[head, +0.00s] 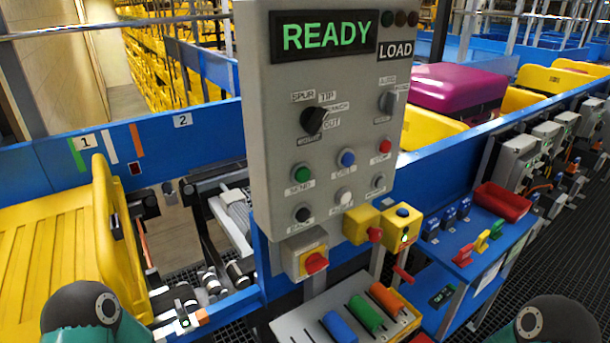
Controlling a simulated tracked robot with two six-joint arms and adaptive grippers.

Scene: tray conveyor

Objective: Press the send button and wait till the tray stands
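The grey control panel (330,215) stands upright in the middle of the head view. Its display (326,36) reads READY in green, and a small label beside it reads LOAD. The green send button (302,173) is at the panel's left, above the black button (302,214). A yellow tray (45,225) lies at the left, its raised end towards the panel. Only parts of my two arms show at the bottom left and bottom right corners. Neither gripper is in view.
A blue button (347,158), a red button (385,146) and a black rotary knob (313,120) share the panel. A red stop knob (316,262) sits below. A magenta suitcase (455,88) rests in a yellow tray behind. A blue shelf (470,245) with small switches stands right.

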